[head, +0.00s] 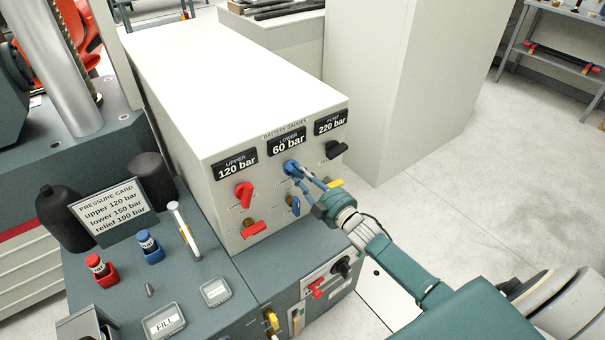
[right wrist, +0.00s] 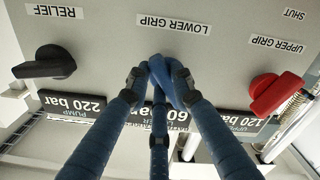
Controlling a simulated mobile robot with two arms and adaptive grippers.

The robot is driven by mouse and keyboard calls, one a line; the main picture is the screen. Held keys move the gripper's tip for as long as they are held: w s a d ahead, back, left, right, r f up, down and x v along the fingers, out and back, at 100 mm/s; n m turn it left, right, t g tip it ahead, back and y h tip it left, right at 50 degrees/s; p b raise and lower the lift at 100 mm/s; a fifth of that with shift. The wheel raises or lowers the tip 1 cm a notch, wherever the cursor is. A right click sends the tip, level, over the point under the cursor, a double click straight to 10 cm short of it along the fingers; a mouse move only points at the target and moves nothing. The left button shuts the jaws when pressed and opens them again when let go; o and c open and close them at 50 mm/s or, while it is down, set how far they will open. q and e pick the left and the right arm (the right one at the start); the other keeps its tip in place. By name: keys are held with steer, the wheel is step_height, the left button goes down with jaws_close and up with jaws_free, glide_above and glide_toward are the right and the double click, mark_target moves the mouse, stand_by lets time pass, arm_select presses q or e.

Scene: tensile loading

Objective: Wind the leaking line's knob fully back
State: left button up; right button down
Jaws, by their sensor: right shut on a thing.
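A white cabinet (head: 230,80) carries three gauges: upper 120 bar (head: 236,165), lower 60 bar (head: 287,142) and pump 220 bar (head: 330,122). Under the lower gauge is the blue knob (head: 289,168), labelled LOWER GRIP in the right wrist view, where it (right wrist: 172,75) sits between my fingers. My right gripper (right wrist: 165,82) is shut on this blue knob; it also shows in the head view (head: 298,172). The fingers cover part of the knob. The pressure card (head: 112,212) reads upper 120, lower 150, relief 100 bar. My left gripper is out of view.
A red upper-grip knob (head: 244,193) and a black relief knob (head: 336,149) flank the blue one. Below are red (head: 254,229), blue (head: 294,206) and yellow (head: 334,184) handles. The bench (head: 220,262) in front holds small bottles and a FILL label. Open floor lies right.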

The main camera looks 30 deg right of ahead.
steer(key=m, duration=0.3)
steer(key=shift+a+f+m, duration=0.1)
steer(key=shift+f+m, duration=0.1)
steer(key=shift+m, duration=0.1)
steer(key=shift+a+f+m, duration=0.15)
steer(key=shift+m, duration=1.65)
steer(key=c, duration=1.5)
jaws_free()
steer(key=s, duration=0.4)
steer(key=s+d, duration=0.1)
steer(key=s, duration=0.7)
steer(key=shift+d, duration=0.3)
steer(key=shift+f, duration=0.1)
